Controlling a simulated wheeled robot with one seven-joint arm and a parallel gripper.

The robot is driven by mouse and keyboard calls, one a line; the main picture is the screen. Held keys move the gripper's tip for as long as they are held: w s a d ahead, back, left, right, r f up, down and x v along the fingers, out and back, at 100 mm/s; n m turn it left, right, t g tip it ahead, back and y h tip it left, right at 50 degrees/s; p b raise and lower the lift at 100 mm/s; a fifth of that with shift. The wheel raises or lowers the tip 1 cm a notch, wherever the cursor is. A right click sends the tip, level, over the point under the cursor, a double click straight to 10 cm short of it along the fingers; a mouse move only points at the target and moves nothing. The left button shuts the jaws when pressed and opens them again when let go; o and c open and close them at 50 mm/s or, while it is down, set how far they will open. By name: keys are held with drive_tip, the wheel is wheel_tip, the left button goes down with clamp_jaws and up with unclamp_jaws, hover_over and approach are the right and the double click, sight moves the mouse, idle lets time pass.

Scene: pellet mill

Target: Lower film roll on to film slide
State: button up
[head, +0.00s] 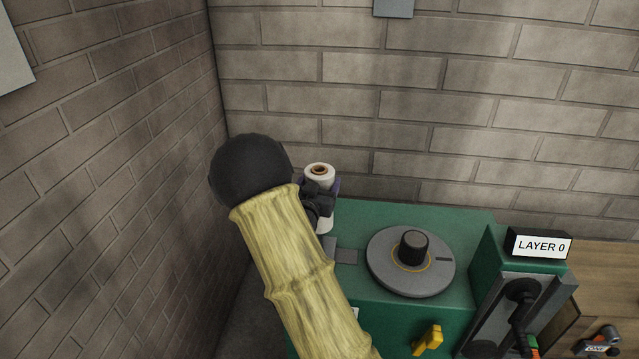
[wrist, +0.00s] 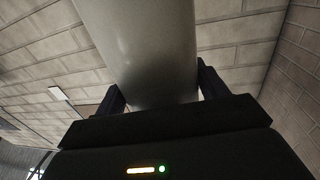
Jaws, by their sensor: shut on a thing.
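The film roll (head: 319,171) is a white upright cylinder with a brown core, at the back left of the green machine in the head view. My gripper (head: 322,200) is shut on it, partly hidden behind my arm. In the wrist view the roll (wrist: 145,45) fills the upper middle, between the two dark fingers of my gripper (wrist: 158,95). I cannot make out the film slide for certain; my arm covers part of the machine's left side. Whether the roll's lower end touches anything is hidden.
The green machine (head: 460,218) carries a grey turntable (head: 385,270) with a black knob (head: 413,247). A yellow handle (head: 428,339) is at its front. A "LAYER 0" display (head: 540,245) stands at right, beside a wooden surface (head: 608,275). Brick walls close off the left and back.

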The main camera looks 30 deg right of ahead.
drive_tip(key=shift+r, duration=0.1)
idle(0.3)
drive_tip(key=shift+f+b, duration=0.85)
drive_tip(key=shift+f, duration=0.05)
wheel_tip(320, 180, down, 2)
drive_tip(key=shift+f+b, duration=0.1)
drive_tip(key=shift+b, duration=0.9)
drive_tip(key=shift+f+b, duration=1.15)
drive_tip(key=shift+f, duration=0.05)
